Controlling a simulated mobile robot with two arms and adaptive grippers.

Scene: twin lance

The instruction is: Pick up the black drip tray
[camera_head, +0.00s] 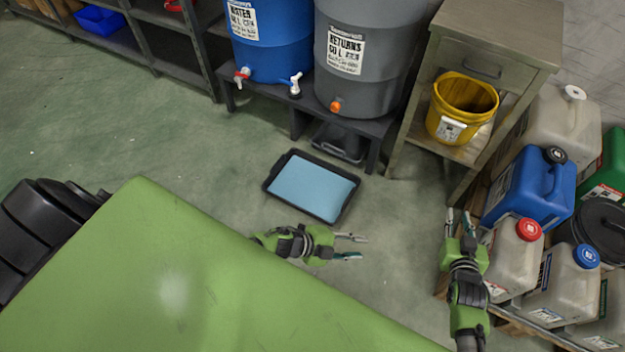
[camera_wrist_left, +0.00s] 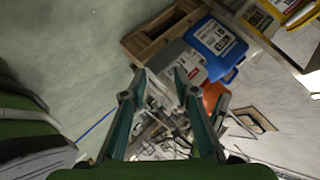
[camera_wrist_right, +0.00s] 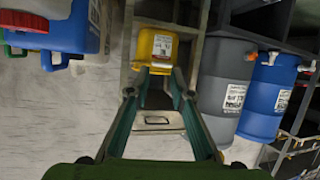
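The black drip tray (camera_head: 311,186) lies flat on the green floor in front of the drum stand, with light blue liquid or a blue lining inside its black rim. My left gripper (camera_head: 352,247) is open and empty, a little below and to the right of the tray in the head view, apart from it. Its open fingers also show in the left wrist view (camera_wrist_left: 160,80), with no tray between them. My right gripper (camera_head: 459,218) is open and empty, well to the right of the tray, near the canisters. Its fingers are spread in the right wrist view (camera_wrist_right: 160,82).
A blue drum (camera_head: 272,40) and a grey drum (camera_head: 362,60) stand on a dark stand (camera_head: 378,125) behind the tray. A yellow bucket (camera_head: 462,108) sits on a cabinet shelf. Several canisters (camera_head: 530,185) crowd the right side. The floor left of the tray is clear.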

